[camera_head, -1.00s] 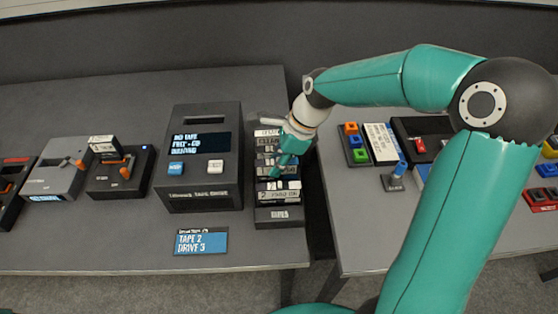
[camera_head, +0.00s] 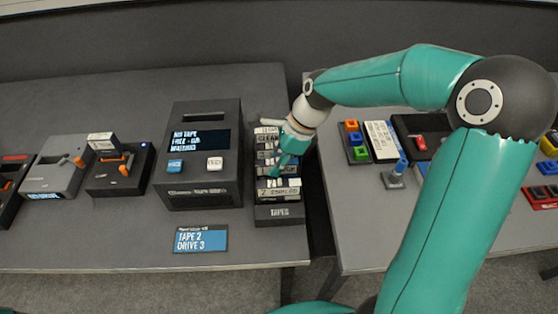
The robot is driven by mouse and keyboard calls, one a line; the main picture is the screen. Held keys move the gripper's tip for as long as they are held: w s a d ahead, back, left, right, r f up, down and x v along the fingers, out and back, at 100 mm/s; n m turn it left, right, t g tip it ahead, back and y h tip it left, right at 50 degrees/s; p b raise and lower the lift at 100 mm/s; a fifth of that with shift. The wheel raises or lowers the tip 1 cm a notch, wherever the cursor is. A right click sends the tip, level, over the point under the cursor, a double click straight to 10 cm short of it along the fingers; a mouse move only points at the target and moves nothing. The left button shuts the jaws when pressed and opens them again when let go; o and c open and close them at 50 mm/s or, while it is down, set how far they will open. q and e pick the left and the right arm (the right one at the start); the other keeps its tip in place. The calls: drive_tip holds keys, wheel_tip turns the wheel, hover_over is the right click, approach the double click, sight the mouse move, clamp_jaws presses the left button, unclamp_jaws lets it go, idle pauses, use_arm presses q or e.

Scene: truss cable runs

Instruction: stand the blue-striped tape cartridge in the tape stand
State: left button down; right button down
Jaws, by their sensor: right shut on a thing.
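The tape stand (camera_head: 279,213) is a dark rack marked TAPES, at the right end of the left table. It holds several cartridges with white labels in a stack of slots. My right gripper (camera_head: 276,168) reaches down over the stand from the upper right and is shut on a cartridge (camera_head: 279,188) among the front slots. Its label shows a 2. I cannot make out a blue stripe on it, and the gripper hides part of the rack. Whether the held cartridge is seated in its slot I cannot tell. My left gripper is not in view.
A tape drive (camera_head: 204,160) with a display stands just left of the stand. A card (camera_head: 201,239) reading TAPE 2 DRIVE 3 lies in front. A gap separates the right table (camera_head: 355,215), which holds coloured blocks.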

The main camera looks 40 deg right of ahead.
drive_tip(key=shift+f, duration=0.1)
idle(0.3)
drive_tip(key=c, duration=0.9)
unclamp_jaws()
drive_tip(key=shift+o, duration=1.4)
drive_tip(key=shift+w, duration=0.1)
wheel_tip(320, 180, up, 8)
drive_tip(key=p, duration=0.7)
drive_tip(key=shift+f, duration=0.2)
